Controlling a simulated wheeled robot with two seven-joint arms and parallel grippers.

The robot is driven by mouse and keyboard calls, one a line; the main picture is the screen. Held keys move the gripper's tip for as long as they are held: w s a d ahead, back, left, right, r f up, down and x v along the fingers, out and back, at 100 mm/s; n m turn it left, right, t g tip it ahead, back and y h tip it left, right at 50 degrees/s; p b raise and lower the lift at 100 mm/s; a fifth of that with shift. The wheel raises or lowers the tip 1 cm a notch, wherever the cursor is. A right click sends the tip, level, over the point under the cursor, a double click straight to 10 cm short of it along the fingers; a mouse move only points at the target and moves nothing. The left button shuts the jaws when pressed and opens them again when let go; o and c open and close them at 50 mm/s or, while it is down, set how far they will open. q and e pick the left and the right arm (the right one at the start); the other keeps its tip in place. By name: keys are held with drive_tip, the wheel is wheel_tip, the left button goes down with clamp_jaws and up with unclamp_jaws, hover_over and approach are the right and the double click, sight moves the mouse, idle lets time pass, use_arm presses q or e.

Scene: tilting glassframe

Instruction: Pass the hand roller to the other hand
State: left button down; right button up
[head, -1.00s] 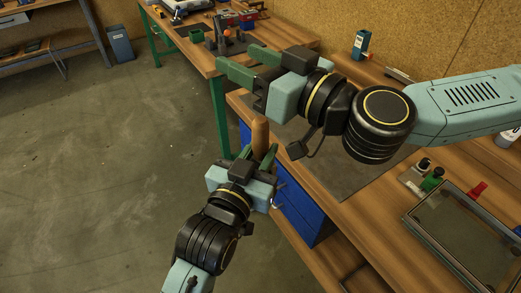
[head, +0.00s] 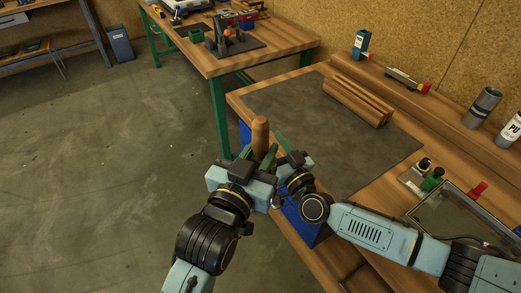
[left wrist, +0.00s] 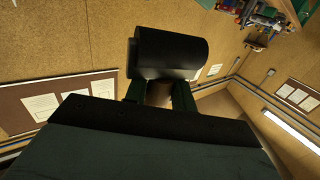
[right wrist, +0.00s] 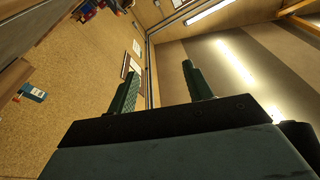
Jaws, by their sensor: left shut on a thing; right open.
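The hand roller's wooden handle (head: 260,135) points up from my left gripper (head: 256,157), which is shut on the roller near the front edge of the bench. In the left wrist view, a black cylinder (left wrist: 170,52), which looks like the roller's drum, lies across just past my left fingers (left wrist: 160,92). The wood between those fingers is mostly hidden. My right gripper (head: 281,148) is just right of the handle in the head view; whether it touches cannot be told. In the right wrist view, its fingers (right wrist: 158,85) are apart with nothing between them.
The workbench has a dark mat (head: 300,120) with wooden strips (head: 358,101) at its back. A framed glass pane (head: 465,215) lies at the right, near a red clip (head: 477,188). The mat's middle is clear.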

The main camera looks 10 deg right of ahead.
drive_tip(key=s+a+f+n+g, duration=0.2)
drive_tip(key=s+f+n+g, duration=0.1)
drive_tip(key=f, duration=0.6)
drive_tip(key=s+a+f+n+g, duration=0.2)
drive_tip(key=s+f+n, duration=0.15)
drive_tip(key=f, duration=0.55)
drive_tip(key=s+d+f+g+h, duration=0.35)
drive_tip(key=s+f, duration=0.55)
drive_tip(key=f, duration=0.6)
drive_tip(key=s+d+f+m+g+h, duration=0.1)
drive_tip(key=s+d+f+g, duration=0.2)
drive_tip(key=s, duration=0.8)
drive_tip(key=s+d+f+m+g+h, duration=0.1)
drive_tip(key=s+d+f+m+g, duration=0.1)
drive_tip(key=s+d+f, duration=0.4)
drive_tip(key=s+d+f+m+g+h, duration=0.2)
drive_tip(key=s+d+f+g, duration=0.2)
drive_tip(key=s, duration=1.2)
wheel_tip(320, 180, down, 3)
drive_tip(key=shift+s+d+r, duration=0.15)
drive_tip(key=shift+s+d, duration=0.1)
drive_tip(key=shift+d, duration=0.2)
drive_tip(key=shift+g, duration=0.25)
